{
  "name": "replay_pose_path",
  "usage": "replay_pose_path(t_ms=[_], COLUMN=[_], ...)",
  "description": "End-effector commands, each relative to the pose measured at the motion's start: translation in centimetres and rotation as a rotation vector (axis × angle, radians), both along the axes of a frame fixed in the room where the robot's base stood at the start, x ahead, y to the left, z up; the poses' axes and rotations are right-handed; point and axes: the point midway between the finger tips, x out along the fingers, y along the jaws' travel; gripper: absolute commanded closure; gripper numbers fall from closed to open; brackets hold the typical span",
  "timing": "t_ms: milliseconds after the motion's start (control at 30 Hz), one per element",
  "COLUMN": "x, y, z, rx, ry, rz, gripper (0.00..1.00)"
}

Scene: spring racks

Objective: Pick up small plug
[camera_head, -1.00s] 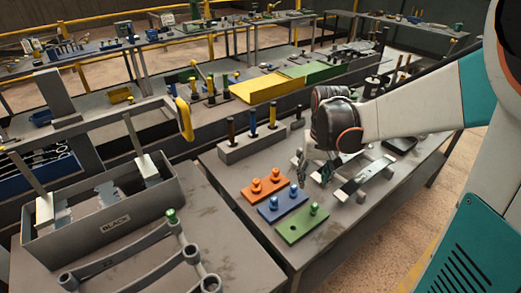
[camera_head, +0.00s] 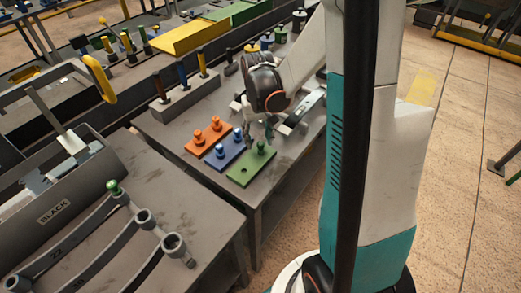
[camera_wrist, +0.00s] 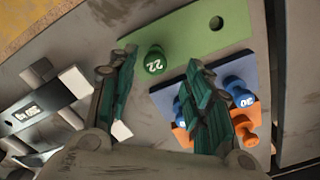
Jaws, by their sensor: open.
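A green plug marked 22 (camera_wrist: 155,60) stands on a green plate (camera_wrist: 208,36) with a dark hole; the plug (camera_head: 261,148) and plate (camera_head: 241,177) also show in the head view. My gripper (camera_wrist: 162,57) is open, its two teal fingers apart, with the plug between the fingertips in the picture and nothing held. I cannot tell whether the fingertips reach down around it. In the head view my gripper (camera_head: 259,131) is just behind the green plug. Blue plugs (camera_wrist: 240,92) and orange plugs (camera_wrist: 244,131) stand on neighbouring plates. Another green plug (camera_head: 113,187) sits on a bracket at the left.
A blue plate (camera_head: 226,158) and an orange plate (camera_head: 199,146) lie beside the green one. A block with upright pins (camera_head: 182,98) stands behind them. A grey box labelled BLACK (camera_head: 55,210) is at the left. The table front is bare.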

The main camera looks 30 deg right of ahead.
Motion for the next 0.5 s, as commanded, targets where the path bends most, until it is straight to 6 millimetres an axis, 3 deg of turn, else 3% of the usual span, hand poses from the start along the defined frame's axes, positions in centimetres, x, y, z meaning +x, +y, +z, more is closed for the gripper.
replay_pose_path(t_ms=[300,500], x=[-0.3,-0.4], y=[-0.6,-0.6], z=[-4.4,-4.9], rx=[0.000,0.000], ry=[0.000,0.000], rz=[0.000,0.000], gripper=[0.54,0.54])
